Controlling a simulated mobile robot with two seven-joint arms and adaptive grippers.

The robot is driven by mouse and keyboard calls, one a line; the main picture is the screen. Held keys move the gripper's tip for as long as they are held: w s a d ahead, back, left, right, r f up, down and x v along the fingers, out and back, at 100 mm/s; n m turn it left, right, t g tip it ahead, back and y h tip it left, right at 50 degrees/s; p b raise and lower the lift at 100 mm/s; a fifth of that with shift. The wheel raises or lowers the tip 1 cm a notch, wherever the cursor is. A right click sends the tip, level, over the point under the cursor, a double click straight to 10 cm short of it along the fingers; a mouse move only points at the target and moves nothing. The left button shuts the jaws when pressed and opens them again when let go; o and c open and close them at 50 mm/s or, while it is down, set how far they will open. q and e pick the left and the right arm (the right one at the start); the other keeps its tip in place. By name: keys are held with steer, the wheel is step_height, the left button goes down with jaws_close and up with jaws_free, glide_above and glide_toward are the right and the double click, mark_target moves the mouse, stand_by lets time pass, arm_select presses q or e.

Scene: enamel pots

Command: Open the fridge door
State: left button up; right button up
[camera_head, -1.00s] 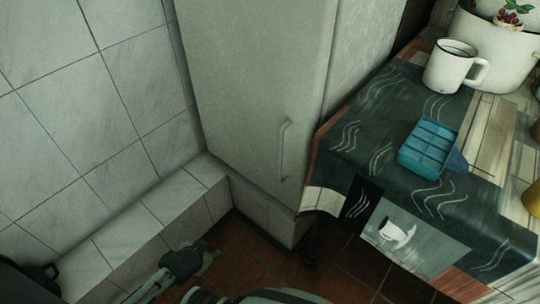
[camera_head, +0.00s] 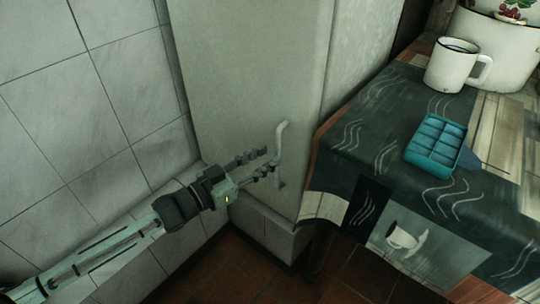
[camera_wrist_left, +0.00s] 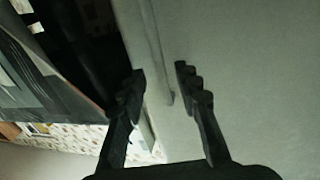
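The fridge door (camera_head: 240,75) is a plain pale grey-green panel and looks shut. Its vertical handle (camera_head: 280,150) is near the right edge, beside the table. My left gripper (camera_head: 270,161) comes in from the left with its fingers pointing at the handle, just left of it. In the left wrist view the gripper (camera_wrist_left: 160,72) has its two dark fingers spread apart. The handle (camera_wrist_left: 158,50) shows between and beyond the fingertips there, and the fingers are not closed on it. Whether a finger touches it I cannot tell. My right gripper is not in view.
A table with a patterned dark cloth (camera_head: 400,150) stands close to the handle on the right. It holds a white mug (camera_head: 450,65), a large enamel pot (camera_head: 500,50) and a blue ice-cube tray (camera_head: 436,140). A tiled wall (camera_head: 80,100) and ledge bound the left.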

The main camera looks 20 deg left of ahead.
arm_select(q)
steer(key=shift+x, duration=1.1)
jaws_close()
